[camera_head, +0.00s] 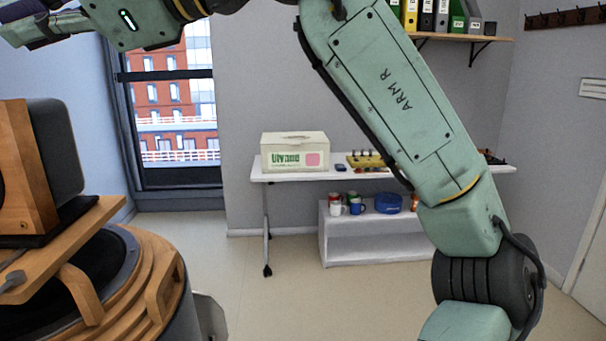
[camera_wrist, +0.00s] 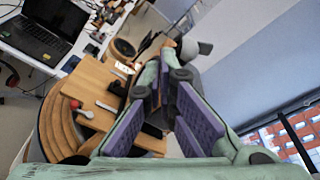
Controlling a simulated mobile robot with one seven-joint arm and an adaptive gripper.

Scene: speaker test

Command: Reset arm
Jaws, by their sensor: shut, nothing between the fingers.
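My arm crosses the head view from the lower right up to the top edge. My gripper (camera_head: 25,30) is high at the upper left of the head view, partly cut off by the frame edge. It also shows in the wrist view (camera_wrist: 168,70), where its green fingers with purple pads run close together toward their tips. The gripper is shut and holds nothing. In the wrist view it is above and in front of a wooden stand, and the fingers hide part of what lies behind them.
A round wooden stand (camera_head: 150,265) with a dark grey box (camera_head: 55,145) fills the left. A white table (camera_head: 385,175) with a cream box (camera_head: 294,153) stands at the back wall above a low shelf (camera_head: 370,247). A laptop (camera_wrist: 48,25) is at upper left. The middle floor is clear.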

